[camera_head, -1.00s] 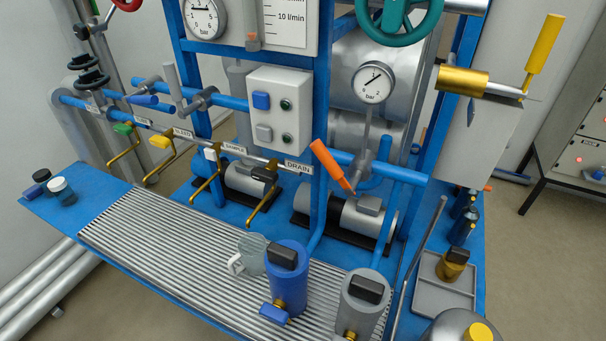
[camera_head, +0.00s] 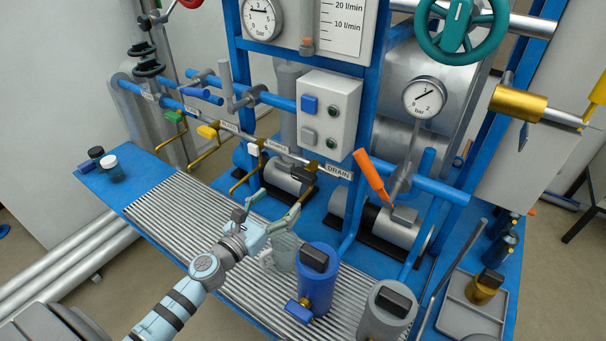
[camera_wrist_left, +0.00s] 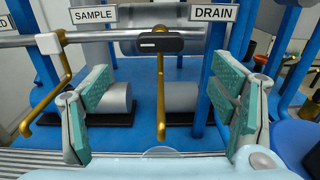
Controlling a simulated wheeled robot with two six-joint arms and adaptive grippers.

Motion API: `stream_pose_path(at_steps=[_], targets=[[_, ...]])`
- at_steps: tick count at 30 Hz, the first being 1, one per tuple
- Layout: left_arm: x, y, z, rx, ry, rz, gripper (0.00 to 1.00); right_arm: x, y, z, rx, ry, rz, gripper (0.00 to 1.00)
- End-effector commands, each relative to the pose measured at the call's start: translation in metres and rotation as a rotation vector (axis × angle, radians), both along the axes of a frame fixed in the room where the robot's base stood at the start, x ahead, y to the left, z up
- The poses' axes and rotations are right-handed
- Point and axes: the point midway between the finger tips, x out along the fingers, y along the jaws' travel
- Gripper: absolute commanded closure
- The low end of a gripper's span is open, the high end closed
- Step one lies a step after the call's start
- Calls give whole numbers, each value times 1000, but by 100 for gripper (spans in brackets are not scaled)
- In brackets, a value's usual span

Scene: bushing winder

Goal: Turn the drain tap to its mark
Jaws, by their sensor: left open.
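The drain tap (camera_head: 304,174) has a black handle and a bent brass spout. It sits on the grey pipe just left of the DRAIN label (camera_head: 338,172). In the left wrist view the tap's black handle (camera_wrist_left: 160,43) lies level along the pipe, with a short pale line on its front. Its brass spout hangs down. I cannot make out a separate mark. My left gripper (camera_head: 270,207) is open and empty, in front of and below the tap. In the left wrist view its teal-padded fingers (camera_wrist_left: 163,100) stand apart on either side of the spout, touching nothing that I can see.
The white-handled sample tap (camera_wrist_left: 47,43) is close on the left. Yellow (camera_head: 207,132) and green (camera_head: 173,116) taps are farther left. A clear jug (camera_head: 285,250) and a blue canister (camera_head: 317,278) stand on the slatted grate (camera_head: 180,215) near my left gripper.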

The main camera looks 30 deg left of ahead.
Motion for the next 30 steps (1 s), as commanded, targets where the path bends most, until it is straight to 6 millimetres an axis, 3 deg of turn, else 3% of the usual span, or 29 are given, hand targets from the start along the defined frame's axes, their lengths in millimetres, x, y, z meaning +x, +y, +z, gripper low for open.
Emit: stream_pose_path(at_steps=[3, 7, 12, 23, 30], targets=[[35, -5, 8, -8, -3, 3, 22, 0, 0, 15, 0, 0, 0, 60], [72, -10, 3, -8, -3, 4, 22, 0, 0, 13, 0, -1, 0, 60], [103, -14, 1, -8, -1, 4, 22, 1, 0, 7, -1, -2, 0, 60], [115, -16, 2, -8, 1, 3, 22, 1, -1, 6, -1, -2, 0, 60], [114, -16, 2, -8, 1, 4, 57, 1, -1, 6, -1, -2, 0, 60]])
